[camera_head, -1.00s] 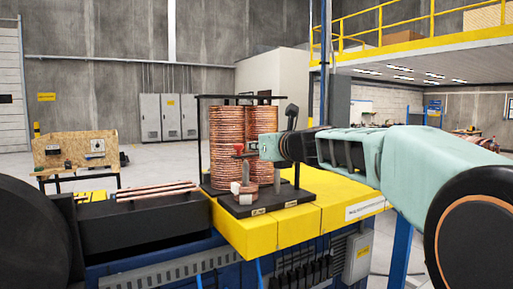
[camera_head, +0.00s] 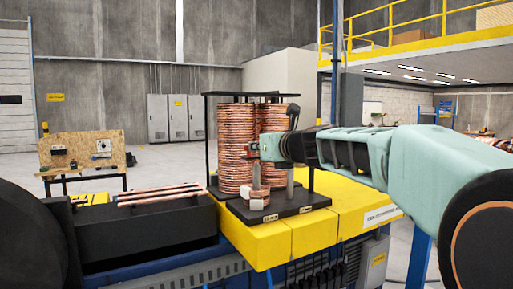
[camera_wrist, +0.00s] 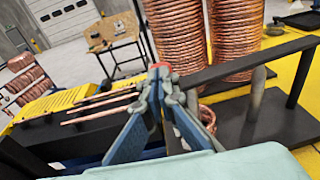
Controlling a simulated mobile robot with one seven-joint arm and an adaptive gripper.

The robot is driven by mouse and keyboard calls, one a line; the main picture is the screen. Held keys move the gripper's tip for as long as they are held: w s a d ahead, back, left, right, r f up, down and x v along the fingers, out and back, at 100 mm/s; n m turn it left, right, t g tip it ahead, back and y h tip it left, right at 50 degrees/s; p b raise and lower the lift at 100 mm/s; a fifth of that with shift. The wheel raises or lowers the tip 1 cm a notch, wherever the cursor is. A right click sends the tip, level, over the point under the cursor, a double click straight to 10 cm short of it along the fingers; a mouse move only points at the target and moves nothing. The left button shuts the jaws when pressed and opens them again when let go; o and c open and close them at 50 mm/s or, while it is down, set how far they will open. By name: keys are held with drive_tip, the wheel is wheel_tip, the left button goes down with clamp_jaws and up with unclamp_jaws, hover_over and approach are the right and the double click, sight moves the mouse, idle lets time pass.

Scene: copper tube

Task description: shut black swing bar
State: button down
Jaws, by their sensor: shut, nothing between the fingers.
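The black swing bar (camera_wrist: 245,64) runs across the right half of the wrist view, from an upright at the right to near my fingers. In the head view my gripper and arm largely hide it. A small red piece (camera_head: 252,147) shows at the front of my gripper (camera_head: 256,148); I cannot tell whether it is the bar's end. In the wrist view my gripper (camera_wrist: 161,72) is shut and empty, its fingertips close to the bar's left end. Contact is unclear.
A short grey post (camera_wrist: 257,97) and a small copper coil (camera_wrist: 208,119) stand in front of the tall coils. Copper tubes (camera_head: 157,193) lie on a black box at the left.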

sight(247, 145)
drive_tip(key=shift+w+a+p, duration=0.85)
drive_tip(key=shift+w+a, duration=0.35)
drive_tip(key=shift+s, duration=0.15)
